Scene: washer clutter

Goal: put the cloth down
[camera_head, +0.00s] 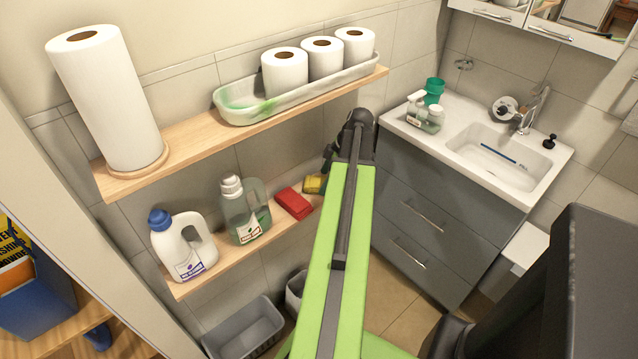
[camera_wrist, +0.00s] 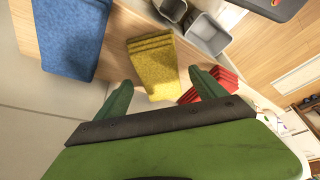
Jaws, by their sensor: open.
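A folded yellow cloth (camera_wrist: 152,62) lies on the lower wooden shelf, ahead of and between my fingertips in the wrist view. A corner of it also shows in the head view (camera_head: 313,184). My gripper (camera_wrist: 162,92) is open, with one green finger to each side. A folded red cloth (camera_head: 293,203) lies beside the yellow one and shows in the wrist view (camera_wrist: 207,86), partly behind a finger. A folded blue cloth (camera_wrist: 70,38) lies on the other side and is hidden in the head view. Whether the fingers touch any cloth I cannot tell.
A green-tinted bottle (camera_head: 245,210) and a white jug with blue cap (camera_head: 182,245) stand on the lower shelf (camera_head: 240,252). The upper shelf (camera_head: 190,132) holds paper rolls and a tray. Grey bins (camera_head: 243,330) stand below. A sink cabinet (camera_head: 430,215) is at right.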

